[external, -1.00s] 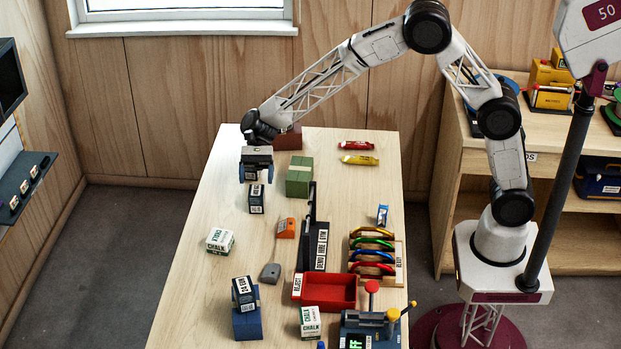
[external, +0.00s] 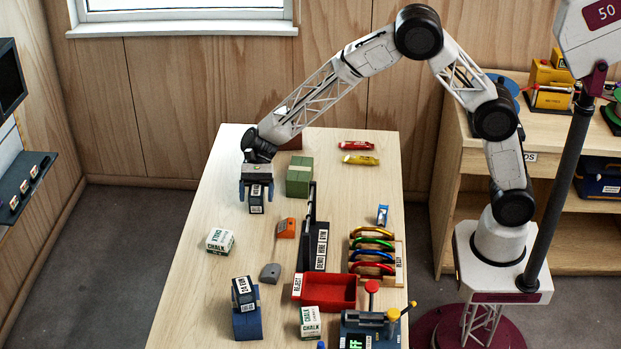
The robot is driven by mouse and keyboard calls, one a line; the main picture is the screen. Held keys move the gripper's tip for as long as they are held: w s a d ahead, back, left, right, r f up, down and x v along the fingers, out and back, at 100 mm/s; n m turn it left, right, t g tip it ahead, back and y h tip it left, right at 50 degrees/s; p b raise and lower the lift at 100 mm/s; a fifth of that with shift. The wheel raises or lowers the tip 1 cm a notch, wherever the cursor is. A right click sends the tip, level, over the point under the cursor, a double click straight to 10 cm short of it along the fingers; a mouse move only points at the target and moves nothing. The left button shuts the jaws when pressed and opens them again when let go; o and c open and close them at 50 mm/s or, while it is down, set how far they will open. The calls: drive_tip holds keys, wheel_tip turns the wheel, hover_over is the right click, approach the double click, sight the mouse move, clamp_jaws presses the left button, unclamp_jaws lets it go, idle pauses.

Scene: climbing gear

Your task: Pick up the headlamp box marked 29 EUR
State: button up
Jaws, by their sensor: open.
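A small dark box with white labels (external: 257,207) stands upright on the far left part of the table; its print is too small to read. My gripper (external: 256,195) is right over it, pointing down and open, with its blue fingers at either side of the box's upper part. I cannot tell whether they touch it. A second dark box with a white label (external: 243,292) sits on a blue block (external: 247,324) at the near left; its label seems to read 24 EUR.
A green block (external: 299,176) stands just right of my gripper. An orange item (external: 286,228), a chalk box (external: 220,242) and a grey item (external: 270,272) lie nearer. A red tray (external: 329,306) and a rack of coloured carabiners (external: 373,253) are to the right.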

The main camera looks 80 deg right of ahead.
sight(256, 191)
idle(0.4)
drive_tip(key=c, duration=1.1)
drive_tip(key=shift+o, duration=0.2)
drive_tip(key=shift+r, duration=0.15)
drive_tip(key=shift+r, duration=4.85)
